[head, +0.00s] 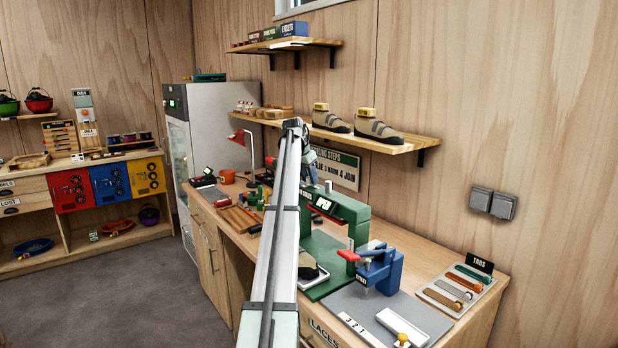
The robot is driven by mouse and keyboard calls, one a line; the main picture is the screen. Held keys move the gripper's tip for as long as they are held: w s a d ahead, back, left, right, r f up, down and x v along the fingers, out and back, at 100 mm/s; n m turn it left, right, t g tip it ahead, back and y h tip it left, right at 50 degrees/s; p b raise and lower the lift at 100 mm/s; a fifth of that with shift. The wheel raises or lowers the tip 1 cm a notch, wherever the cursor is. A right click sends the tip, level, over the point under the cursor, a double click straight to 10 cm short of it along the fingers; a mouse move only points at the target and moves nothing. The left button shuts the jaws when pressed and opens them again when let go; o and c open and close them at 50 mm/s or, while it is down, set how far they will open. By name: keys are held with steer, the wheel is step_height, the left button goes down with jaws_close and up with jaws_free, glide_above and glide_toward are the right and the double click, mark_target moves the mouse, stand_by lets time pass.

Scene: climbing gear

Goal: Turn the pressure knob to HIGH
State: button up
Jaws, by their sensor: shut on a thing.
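The green press (345,215) stands on the workbench, with a small lit display (322,204) on its head that is too small to read surely. My arm runs up across the middle of the head view and bends down behind itself. My gripper (309,178) shows only in part, just right of the arm, at the top left of the press head. Its fingertips are hidden. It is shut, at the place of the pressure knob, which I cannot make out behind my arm. The knob's setting cannot be read. A shoe on a white plate (314,280) sits low in the press.
A blue clamp with a red handle (378,268) stands right of the press. A tray of tabs (458,290) lies at the bench's right end. A red lamp (243,137) stands at the far left of the bench. A shelf with shoes (372,138) hangs above.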

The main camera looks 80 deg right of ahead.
steer(key=shift+c, duration=0.8)
steer(key=n+t, duration=0.1)
steer(key=n, duration=0.2)
steer(key=shift+s+a+h, duration=0.1)
steer(key=shift+h, duration=0.3)
steer(key=n+t, duration=0.1)
steer(key=n, duration=0.2)
steer(key=n+t, duration=0.1)
steer(key=n, duration=0.2)
steer(key=shift+s+n+t, duration=0.2)
steer(key=shift+n+t, duration=0.1)
steer(key=n+t, duration=0.1)
steer(key=n, duration=0.1)
steer(key=n+t, duration=0.1)
steer(key=n, duration=0.2)
steer(key=shift+s+y, duration=0.1)
steer(key=shift+y, duration=0.3)
steer(key=n, duration=0.2)
steer(key=n+t+y, duration=0.1)
steer(key=n, duration=0.2)
steer(key=shift+d+y, duration=0.2)
steer(key=shift+y, duration=0.1)
steer(key=shift+n, duration=0.3)
